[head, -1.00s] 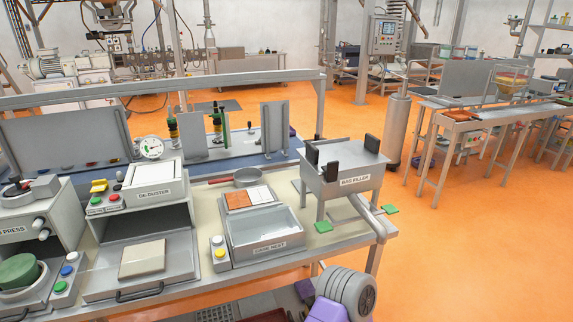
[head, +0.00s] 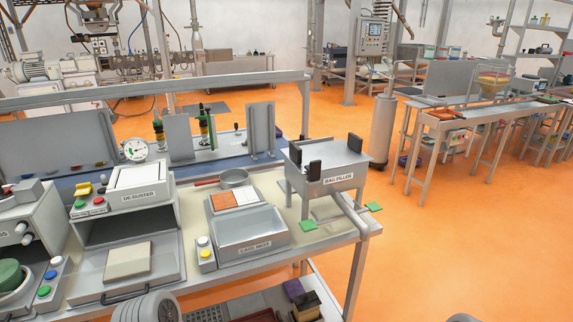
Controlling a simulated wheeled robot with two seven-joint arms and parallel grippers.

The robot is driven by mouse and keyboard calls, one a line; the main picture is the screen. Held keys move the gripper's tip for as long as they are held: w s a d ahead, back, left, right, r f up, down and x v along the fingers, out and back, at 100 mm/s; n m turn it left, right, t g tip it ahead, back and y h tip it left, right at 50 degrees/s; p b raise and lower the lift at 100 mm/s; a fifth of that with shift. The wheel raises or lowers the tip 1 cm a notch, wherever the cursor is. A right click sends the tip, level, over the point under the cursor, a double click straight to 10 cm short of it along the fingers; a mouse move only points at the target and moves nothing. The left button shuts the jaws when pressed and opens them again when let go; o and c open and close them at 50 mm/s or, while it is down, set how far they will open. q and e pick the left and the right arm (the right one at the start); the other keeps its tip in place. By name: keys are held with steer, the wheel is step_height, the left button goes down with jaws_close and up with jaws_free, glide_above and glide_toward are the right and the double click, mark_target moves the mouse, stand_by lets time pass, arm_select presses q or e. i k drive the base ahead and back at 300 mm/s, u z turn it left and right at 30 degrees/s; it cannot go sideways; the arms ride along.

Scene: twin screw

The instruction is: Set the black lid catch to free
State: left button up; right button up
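I cannot single out the black lid catch with certainty. The bag filler (head: 326,188) stands at the right end of the bench and carries upright black blocks (head: 355,143) on its top. The de-duster (head: 129,205) is to the left, with a pale lid (head: 139,174) lying on it and a yellow piece (head: 83,189) beside the lid. A press is cut off at the left edge, with a dark part (head: 27,188) on top. Neither of my grippers is in view. Only a ribbed grey part of mine shows at the bottom left.
Boxes (head: 304,303) are on a shelf below the bench. Orange floor (head: 450,250) is clear on the right.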

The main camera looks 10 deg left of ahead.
mark_target(314, 170)
steer(key=z, duration=1.95)
steer(key=i, duration=1.55)
steer(key=u, duration=3.4)
